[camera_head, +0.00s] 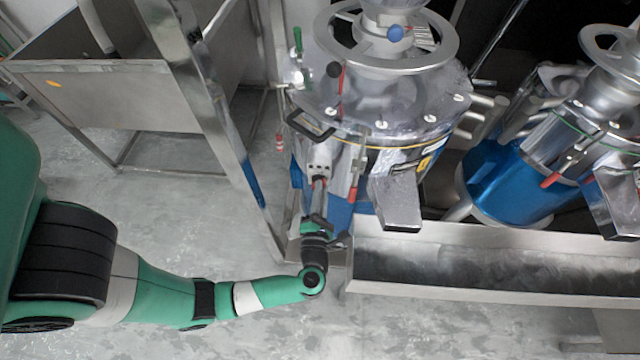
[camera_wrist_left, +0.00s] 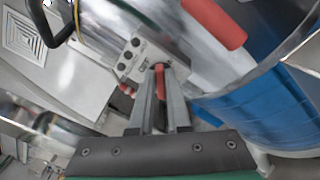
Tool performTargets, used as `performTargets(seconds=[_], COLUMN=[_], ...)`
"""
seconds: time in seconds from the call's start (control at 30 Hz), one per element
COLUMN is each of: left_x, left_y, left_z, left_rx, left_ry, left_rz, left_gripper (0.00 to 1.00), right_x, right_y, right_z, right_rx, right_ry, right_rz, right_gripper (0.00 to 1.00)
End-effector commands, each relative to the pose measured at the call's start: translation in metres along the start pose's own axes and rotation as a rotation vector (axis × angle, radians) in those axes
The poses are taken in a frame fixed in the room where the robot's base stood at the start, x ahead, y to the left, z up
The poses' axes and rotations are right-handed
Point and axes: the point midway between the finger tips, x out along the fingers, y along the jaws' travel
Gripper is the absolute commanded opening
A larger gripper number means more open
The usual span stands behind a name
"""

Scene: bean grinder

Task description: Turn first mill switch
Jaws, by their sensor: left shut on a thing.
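The first mill (camera_head: 395,105) is a large steel machine with a blue lower body, standing in the middle of the head view. A small grey switch box (camera_head: 320,160) is on its front left side; it also shows in the left wrist view (camera_wrist_left: 135,58). A red switch lever (camera_wrist_left: 159,74) is at the box, between my fingertips. My left gripper (camera_head: 319,185) reaches up to the box from below and is shut on the lever; its fingers (camera_wrist_left: 160,85) hide part of it. My right gripper is in neither view.
A second blue mill (camera_head: 515,175) stands at the right. A steel trough (camera_head: 480,285) runs below the mills' spouts. Another red handle (camera_wrist_left: 215,22) is close to the right of my gripper. A steel post (camera_head: 215,120) stands to the left. The floor at lower left is open.

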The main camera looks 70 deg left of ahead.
Motion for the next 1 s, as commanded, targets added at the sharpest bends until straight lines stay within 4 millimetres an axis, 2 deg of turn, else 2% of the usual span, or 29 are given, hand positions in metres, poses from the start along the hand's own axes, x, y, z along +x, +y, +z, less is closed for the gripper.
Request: performTargets(seconds=[0.03, 0.2, 0.6, 1.0], left_x=[0.0, 0.0, 0.0, 0.0], left_y=[0.003, 0.001, -0.004, -0.007], left_z=[0.003, 0.003, 0.0, -0.002], left_rx=[0.046, 0.207, 0.545, 0.708], left_ry=[0.001, 0.0, 0.001, 0.001], left_rz=[-0.001, 0.0, 0.0, 0.001], left_gripper=[0.0, 0.0, 0.0, 0.0], right_x=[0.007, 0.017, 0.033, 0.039], right_y=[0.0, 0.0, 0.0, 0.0], right_z=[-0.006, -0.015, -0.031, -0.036], right_rx=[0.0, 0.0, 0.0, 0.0], right_ry=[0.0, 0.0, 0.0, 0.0], right_rz=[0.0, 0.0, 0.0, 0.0], right_gripper=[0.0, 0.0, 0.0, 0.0])
